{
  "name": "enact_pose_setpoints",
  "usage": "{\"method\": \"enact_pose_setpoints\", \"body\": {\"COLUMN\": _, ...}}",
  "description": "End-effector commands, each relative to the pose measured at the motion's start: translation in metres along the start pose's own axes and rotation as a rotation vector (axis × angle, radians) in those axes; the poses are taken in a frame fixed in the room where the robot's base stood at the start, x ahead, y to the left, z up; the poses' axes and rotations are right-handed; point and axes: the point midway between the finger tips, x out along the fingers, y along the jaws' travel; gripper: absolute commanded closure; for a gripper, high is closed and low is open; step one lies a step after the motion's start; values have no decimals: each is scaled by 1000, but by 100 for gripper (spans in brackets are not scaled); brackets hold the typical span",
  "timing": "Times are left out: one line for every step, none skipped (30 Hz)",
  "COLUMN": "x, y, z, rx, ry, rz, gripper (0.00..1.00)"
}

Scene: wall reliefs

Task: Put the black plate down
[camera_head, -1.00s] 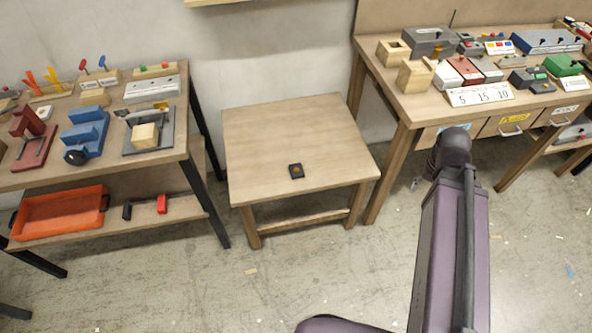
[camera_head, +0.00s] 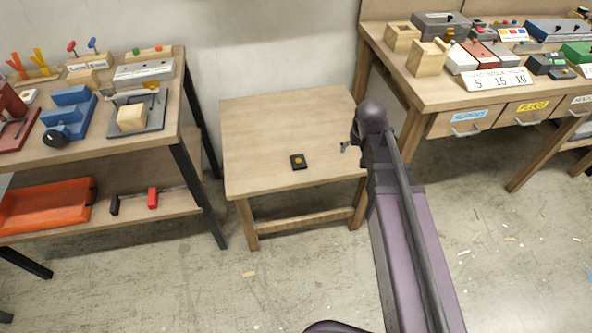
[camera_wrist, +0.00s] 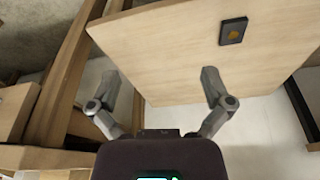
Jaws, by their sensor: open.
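The black plate (camera_head: 298,162) is a small dark square with an orange spot in its middle. It lies flat on the small wooden table, near the front edge. It also shows in the wrist view (camera_wrist: 233,31), on the tabletop at upper right. My gripper (camera_head: 346,147) is at the right side of the small table, apart from the plate. In the wrist view my gripper (camera_wrist: 158,82) has its fingers spread wide with nothing between them.
The small table's top (camera_head: 270,120) is otherwise bare. A shelf unit (camera_head: 150,160) with clamps, blocks and an orange tray (camera_head: 45,205) stands at left. A workbench (camera_head: 440,100) with boxes, number cards and drawers stands at right. The floor in front is open.

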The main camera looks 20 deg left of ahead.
Motion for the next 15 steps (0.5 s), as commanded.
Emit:
{"method": "enact_pose_setpoints", "body": {"x": 21, "y": -20, "z": -10, "rx": -28, "ry": 17, "rz": -8, "gripper": 0}}
{"method": "enact_pose_setpoints", "body": {"x": 27, "y": -31, "z": -14, "rx": -43, "ry": 28, "rz": -12, "gripper": 0}}
{"method": "enact_pose_setpoints", "body": {"x": 35, "y": -46, "z": -20, "rx": -62, "ry": 42, "rz": -18, "gripper": 0}}
{"method": "enact_pose_setpoints", "body": {"x": 40, "y": -57, "z": -24, "rx": -76, "ry": 53, "rz": -22, "gripper": 0}}
{"method": "enact_pose_setpoints", "body": {"x": 46, "y": -67, "z": -28, "rx": -89, "ry": 63, "rz": -26, "gripper": 0}}
{"method": "enact_pose_setpoints", "body": {"x": 52, "y": -81, "z": -32, "rx": -107, "ry": 76, "rz": -32, "gripper": 0}}
{"method": "enact_pose_setpoints", "body": {"x": 56, "y": -91, "z": -35, "rx": -118, "ry": 85, "rz": -37, "gripper": 0}}
{"method": "enact_pose_setpoints", "body": {"x": 60, "y": -100, "z": -38, "rx": -130, "ry": 93, "rz": -41, "gripper": 0}}
{"method": "enact_pose_setpoints", "body": {"x": 65, "y": -111, "z": -41, "rx": -143, "ry": 103, "rz": -46, "gripper": 0}}
{"method": "enact_pose_setpoints", "body": {"x": 68, "y": -120, "z": -43, "rx": -153, "ry": 111, "rz": -50, "gripper": 0}}
{"method": "enact_pose_setpoints", "body": {"x": 70, "y": -126, "z": -45, "rx": -161, "ry": 118, "rz": -53, "gripper": 0}}
{"method": "enact_pose_setpoints", "body": {"x": 73, "y": -135, "z": -46, "rx": -170, "ry": 124, "rz": -57, "gripper": 0}}
{"method": "enact_pose_setpoints", "body": {"x": 75, "y": -140, "z": -47, "rx": -176, "ry": 129, "rz": -59, "gripper": 0}}
{"method": "enact_pose_setpoints", "body": {"x": 76, "y": -145, "z": -48, "rx": -181, "ry": 134, "rz": -61, "gripper": 0}}
{"method": "enact_pose_setpoints", "body": {"x": 77, "y": -149, "z": -50, "rx": -186, "ry": 139, "rz": -64, "gripper": 0}}
